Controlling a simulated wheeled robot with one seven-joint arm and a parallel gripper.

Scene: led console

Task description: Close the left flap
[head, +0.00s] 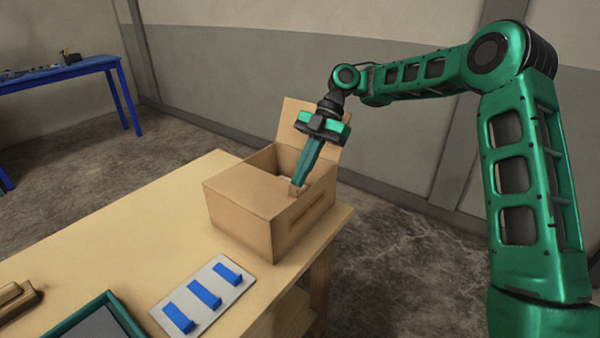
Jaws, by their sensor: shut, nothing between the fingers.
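A cardboard box (243,227) stands on the wooden table near its right end. A flat flap (245,190) covers the left, near part of its top. Another flap (300,112) stands upright at the far side, partly hidden behind my gripper. Between them the top is partly open, with a pale patch showing inside. My gripper (298,183) points down at the box's opening, fingers shut, with the tips by the right edge of the flat flap. I cannot tell whether the tips touch the cardboard.
A white panel (206,293) with blue blocks lies on the wooden table (150,230) in front of the box. A green-framed tray (95,325) and a brown object (18,298) are at the lower left. A blue table (60,72) stands far left. The table left of the box is clear.

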